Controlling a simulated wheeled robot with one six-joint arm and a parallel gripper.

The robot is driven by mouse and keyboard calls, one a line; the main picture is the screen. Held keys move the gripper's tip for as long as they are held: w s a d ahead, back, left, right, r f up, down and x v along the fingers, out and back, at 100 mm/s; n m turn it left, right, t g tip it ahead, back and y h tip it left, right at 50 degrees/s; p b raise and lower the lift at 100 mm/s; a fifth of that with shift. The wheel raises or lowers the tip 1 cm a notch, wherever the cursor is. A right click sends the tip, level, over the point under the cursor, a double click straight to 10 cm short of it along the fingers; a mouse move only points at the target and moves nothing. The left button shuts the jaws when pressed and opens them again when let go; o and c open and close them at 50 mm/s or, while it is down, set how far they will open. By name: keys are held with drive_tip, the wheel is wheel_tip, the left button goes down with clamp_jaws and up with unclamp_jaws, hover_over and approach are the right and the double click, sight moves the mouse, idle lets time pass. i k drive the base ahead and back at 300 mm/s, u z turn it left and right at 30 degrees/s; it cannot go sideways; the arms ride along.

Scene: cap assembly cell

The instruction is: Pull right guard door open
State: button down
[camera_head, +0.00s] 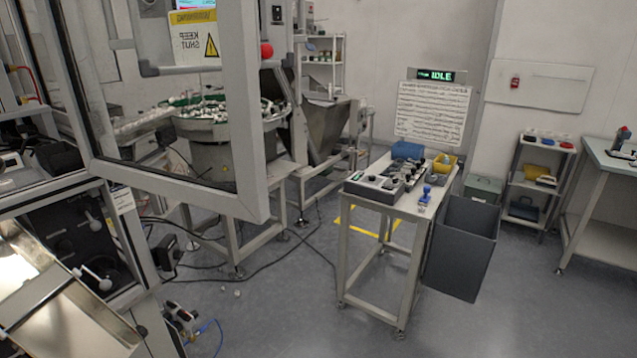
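The guard door (243,130) is a grey-framed clear panel at the upper left. It stands out at an angle from the machine frame (62,100), so it looks swung open, with its free edge towards the middle of the picture. A yellow and white warning sign (197,40) on it reads mirrored. The door's top is cut off. My gripper is not in view, so its state and any contact with the door are hidden.
A bowl feeder (215,125) shows through and behind the door. A small table (375,208) with tools and a grey bin (462,248) stand right of centre. A shelf (528,168) and a bench (612,162) are at the right. Cables lie on the floor. The front floor is largely clear.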

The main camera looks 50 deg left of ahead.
sight(195, 33)
drive_tip(key=u, duration=0.15)
drive_tip(key=i, duration=0.8)
drive_tip(key=u, duration=1.1)
drive_tip(key=i, duration=0.75)
drive_tip(key=u, duration=0.65)
